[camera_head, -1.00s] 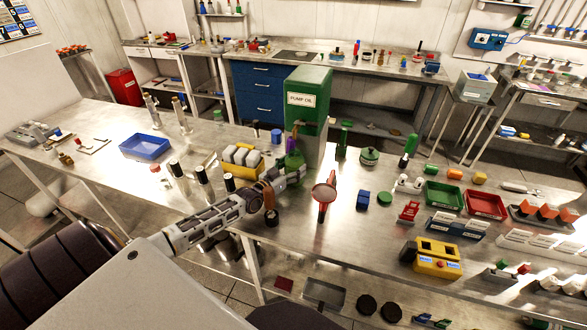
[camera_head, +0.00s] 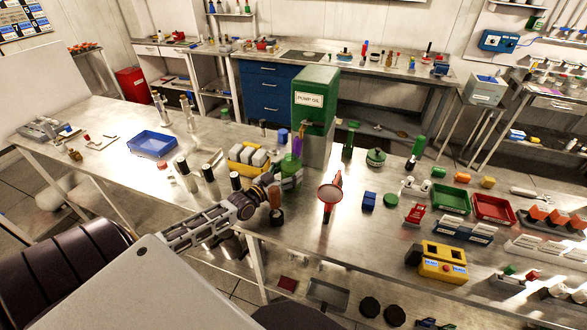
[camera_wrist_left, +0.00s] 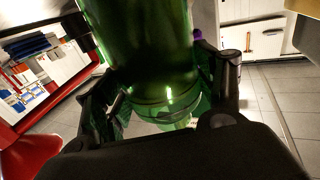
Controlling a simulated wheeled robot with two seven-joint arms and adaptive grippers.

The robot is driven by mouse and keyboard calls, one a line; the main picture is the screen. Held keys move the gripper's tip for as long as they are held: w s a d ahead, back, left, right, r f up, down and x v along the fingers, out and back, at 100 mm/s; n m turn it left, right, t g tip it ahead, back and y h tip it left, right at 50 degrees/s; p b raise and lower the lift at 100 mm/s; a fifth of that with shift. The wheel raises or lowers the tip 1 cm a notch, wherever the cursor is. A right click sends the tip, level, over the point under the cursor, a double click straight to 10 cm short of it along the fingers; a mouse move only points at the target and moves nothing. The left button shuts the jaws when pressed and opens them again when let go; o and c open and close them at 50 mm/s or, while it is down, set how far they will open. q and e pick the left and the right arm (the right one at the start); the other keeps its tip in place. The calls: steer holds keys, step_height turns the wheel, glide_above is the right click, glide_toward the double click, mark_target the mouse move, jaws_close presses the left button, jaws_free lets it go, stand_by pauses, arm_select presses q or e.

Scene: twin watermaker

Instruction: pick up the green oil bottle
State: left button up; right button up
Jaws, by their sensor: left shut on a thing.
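The green oil bottle (camera_head: 291,168) is in front of the green pump oil box (camera_head: 316,92), over the middle table. My left gripper (camera_head: 284,184) reaches it from the near left and is shut on it. In the left wrist view the bottle (camera_wrist_left: 142,45) fills the upper middle as translucent green, with one dark finger on each side. The bottle's far side is hidden, and I cannot tell whether its base touches the table. My right gripper is in neither current view.
A red funnel (camera_head: 330,194) stands just right of the bottle. A yellow holder with white-topped bottles (camera_head: 248,156) is close on the left. Several dark-capped cylinders (camera_head: 208,174) stand further left. A blue tray (camera_head: 152,144) lies beyond them, with bare tabletop around it.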

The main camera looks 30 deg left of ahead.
arm_select(q)
steer(key=shift+s+a, duration=0.15)
steer(key=shift+s, duration=1.05)
step_height(320, 180, up, 14)
steer(key=shift+s, duration=0.1)
steer(key=shift+s+p, duration=0.1)
steer(key=shift+p, duration=0.2)
